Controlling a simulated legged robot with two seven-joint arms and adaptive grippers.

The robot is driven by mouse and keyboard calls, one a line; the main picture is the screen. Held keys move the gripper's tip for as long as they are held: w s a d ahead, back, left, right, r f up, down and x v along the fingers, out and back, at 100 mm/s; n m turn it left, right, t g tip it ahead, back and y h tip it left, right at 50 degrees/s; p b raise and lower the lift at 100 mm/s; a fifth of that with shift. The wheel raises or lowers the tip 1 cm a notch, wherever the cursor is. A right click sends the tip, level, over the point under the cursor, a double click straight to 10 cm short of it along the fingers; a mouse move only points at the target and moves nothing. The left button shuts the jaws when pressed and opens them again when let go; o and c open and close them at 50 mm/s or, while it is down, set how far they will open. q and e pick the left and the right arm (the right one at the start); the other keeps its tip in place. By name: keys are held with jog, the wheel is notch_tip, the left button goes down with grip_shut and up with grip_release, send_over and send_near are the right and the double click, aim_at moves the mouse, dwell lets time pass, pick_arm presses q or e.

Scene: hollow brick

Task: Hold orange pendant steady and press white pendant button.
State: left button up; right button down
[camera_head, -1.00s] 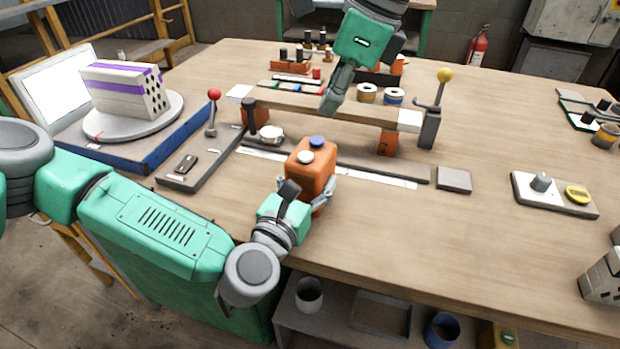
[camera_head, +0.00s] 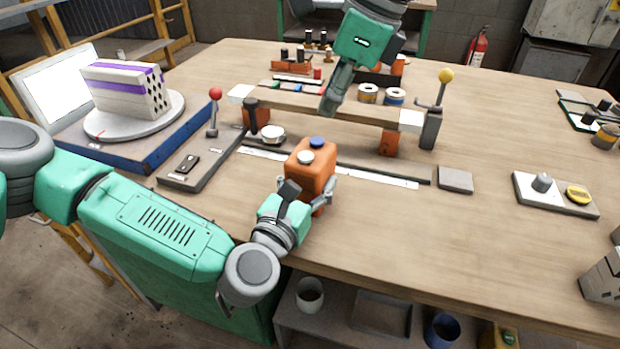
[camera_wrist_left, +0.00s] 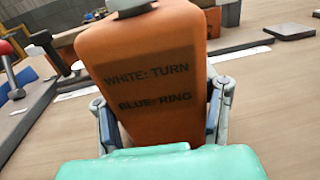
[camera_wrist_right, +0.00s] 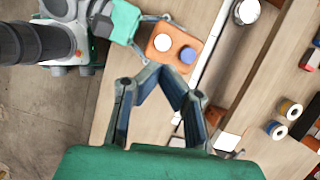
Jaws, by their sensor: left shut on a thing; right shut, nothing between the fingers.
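The orange pendant (camera_head: 312,178) stands upright near the table's front edge. Its white button (camera_head: 305,158) and blue button (camera_head: 317,141) are on top. My left gripper (camera_head: 310,196) is shut on the pendant, with a finger on each side; the left wrist view shows its face (camera_wrist_left: 150,85) reading "WHITE: TURN" and "BLUE: RING". My right gripper (camera_head: 328,108) is shut and empty, high above the bench behind the pendant. In the right wrist view its fingertips (camera_wrist_right: 165,72) come together below the pendant (camera_wrist_right: 174,46) in the picture, apart from the white button (camera_wrist_right: 162,42).
A white brick with purple bands (camera_head: 125,90) sits on a round turntable (camera_head: 110,128) at left. A raised wooden beam (camera_head: 290,107) on orange blocks crosses behind the pendant. A red-knobbed lever (camera_head: 215,94) and a yellow-knobbed lever (camera_head: 445,76) stand near its ends. The table's right middle is mostly clear.

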aim_at(304, 155)
jog(key=shift+w+a+f+n+t+y, duration=0.2)
jog(key=shift+a+f+n+t+y, duration=0.65)
jog(key=shift+n, duration=2.55)
jog(key=shift+w+a+f+n+t+y, duration=0.15)
jog(key=shift+a+f+n+t, duration=0.25)
jog(key=shift+f+n+t, duration=1.95)
jog(key=shift+w+a+f+n+g+y, duration=0.2)
jog(key=shift+a+f+n+g+y, duration=0.3)
jog(key=shift+n, duration=3.95)
jog(key=shift+a+f, duration=0.1)
